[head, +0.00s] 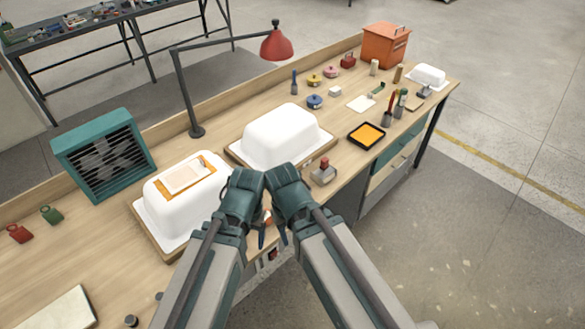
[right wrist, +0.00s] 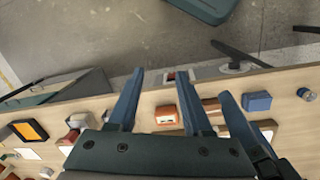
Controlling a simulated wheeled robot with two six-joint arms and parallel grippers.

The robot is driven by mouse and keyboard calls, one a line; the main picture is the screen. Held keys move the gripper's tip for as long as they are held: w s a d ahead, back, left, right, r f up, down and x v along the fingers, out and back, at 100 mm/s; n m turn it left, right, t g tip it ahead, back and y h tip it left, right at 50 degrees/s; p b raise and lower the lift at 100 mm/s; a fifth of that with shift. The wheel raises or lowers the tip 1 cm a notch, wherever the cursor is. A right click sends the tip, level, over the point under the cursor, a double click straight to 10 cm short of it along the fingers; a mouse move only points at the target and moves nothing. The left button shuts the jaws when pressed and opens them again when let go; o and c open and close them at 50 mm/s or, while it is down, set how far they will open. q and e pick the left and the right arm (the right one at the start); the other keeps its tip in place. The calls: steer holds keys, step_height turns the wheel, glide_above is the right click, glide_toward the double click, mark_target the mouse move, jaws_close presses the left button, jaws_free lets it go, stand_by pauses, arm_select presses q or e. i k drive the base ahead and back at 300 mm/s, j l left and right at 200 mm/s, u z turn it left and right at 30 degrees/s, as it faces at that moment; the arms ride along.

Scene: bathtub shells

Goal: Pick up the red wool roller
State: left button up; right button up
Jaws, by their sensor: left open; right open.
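I cannot tell for sure which thing is the red wool roller. A small orange-red piece (head: 267,217) shows partly behind my grippers at the bench's front edge. In the right wrist view an orange-red block with a pale face (right wrist: 167,115) lies on the bench, seen between my right gripper's fingers (right wrist: 160,78). A slim red upright tool (head: 391,104) stands farther right on the bench. My left gripper (head: 262,238) and right gripper (head: 283,238) are side by side, pointing down over the front edge. Both are open, and I see nothing held.
Two white shells (head: 280,135) (head: 180,208) sit on wooden boards close beyond the grippers. A grey block with a red knob (head: 323,173) stands to the right, near a tray with an orange-yellow inside (head: 367,135). A red lamp (head: 277,46) and teal fan box (head: 104,155) stand behind.

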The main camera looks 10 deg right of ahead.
mark_target(321, 177)
steer(key=i+l+u, duration=0.15)
steer(key=l, duration=0.15)
steer(key=i+l+u, duration=0.15)
steer(key=l, duration=0.2)
steer(key=i+l+u, duration=0.15)
steer(key=l, duration=0.15)
steer(key=l+u, duration=0.1)
steer(key=l, duration=0.25)
